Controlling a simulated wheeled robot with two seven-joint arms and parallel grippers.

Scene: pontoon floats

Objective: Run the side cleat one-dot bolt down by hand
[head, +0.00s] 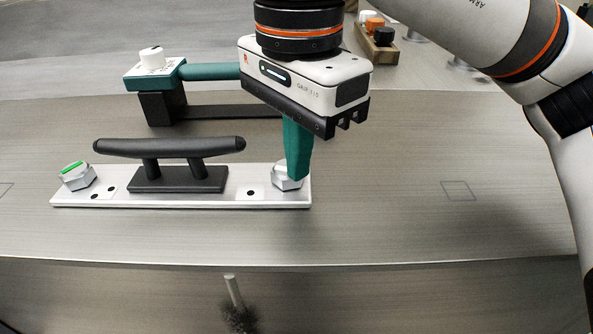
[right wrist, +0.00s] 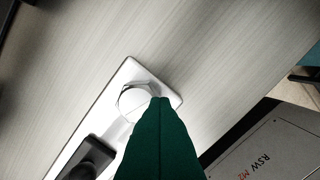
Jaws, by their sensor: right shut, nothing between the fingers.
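The side cleat is a black horn cleat (head: 170,148) on a white plate (head: 220,203) lying on the metal deck. The one-dot bolt (head: 284,182) is a silver hex bolt at the plate's right end, near a single black dot (head: 250,193). It also shows in the right wrist view (right wrist: 135,98). A second hex bolt (head: 76,177) with a green stripe stands at the left end by two dots. My right gripper (head: 297,176) is shut and empty, its green fingers pointing down at the one-dot bolt and partly hiding it. I cannot tell whether they touch. My left gripper is out of view.
Behind the cleat, a teal-handled tool with a white knob (head: 151,57) rests on a black stand (head: 163,107). A wooden rack (head: 378,50) with coloured pieces stands at the back. The deck right of the plate is clear, with a square outline (head: 458,191). The deck's front edge runs below.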

